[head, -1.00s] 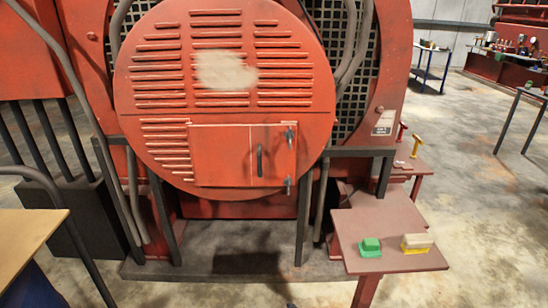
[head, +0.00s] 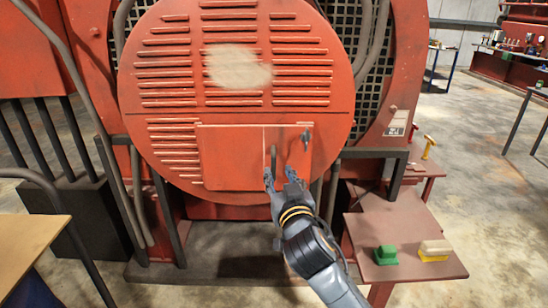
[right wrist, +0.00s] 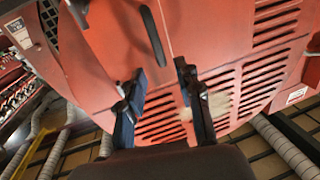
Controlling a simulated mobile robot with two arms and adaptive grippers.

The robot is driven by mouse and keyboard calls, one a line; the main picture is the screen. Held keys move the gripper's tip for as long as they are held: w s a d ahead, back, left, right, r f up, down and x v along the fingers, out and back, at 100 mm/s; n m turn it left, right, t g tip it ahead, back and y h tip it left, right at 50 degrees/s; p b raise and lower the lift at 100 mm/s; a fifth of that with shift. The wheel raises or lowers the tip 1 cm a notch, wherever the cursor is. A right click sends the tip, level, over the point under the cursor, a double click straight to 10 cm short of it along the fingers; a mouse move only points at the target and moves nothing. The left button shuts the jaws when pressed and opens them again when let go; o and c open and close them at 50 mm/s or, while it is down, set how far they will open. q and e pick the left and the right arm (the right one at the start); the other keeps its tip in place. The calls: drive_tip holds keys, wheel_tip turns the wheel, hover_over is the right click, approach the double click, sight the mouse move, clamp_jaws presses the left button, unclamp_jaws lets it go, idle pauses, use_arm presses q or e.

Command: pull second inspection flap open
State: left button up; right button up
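A red inspection flap (head: 292,150) sits shut, flush in the round red engine cover (head: 168,95). It has a dark upright bar handle (head: 273,157) near its left seam and a dark hinge-like fitting (head: 306,138) at its right edge. My right gripper (head: 282,175) is in front of the flap's lower part and hides some of it. In the right wrist view its two fingers (right wrist: 159,78) are open and empty. The handle (right wrist: 152,36) lies beyond the fingertips, apart from them. My left gripper is not in view.
A small red table (head: 405,235) at the lower right carries a green block (head: 385,255) and a yellow-and-cream block (head: 434,250). Grey hoses (head: 372,50) run beside the cover. A wooden tabletop (head: 30,245) is at the left. Concrete floor is open at the right.

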sight(274, 162)
drive_tip(key=w, duration=0.2)
drive_tip(key=w+a+p, duration=0.1)
drive_tip(key=w, duration=0.4)
drive_tip(key=shift+w+a, duration=0.2)
drive_tip(key=shift+a, duration=0.05)
clamp_jaws()
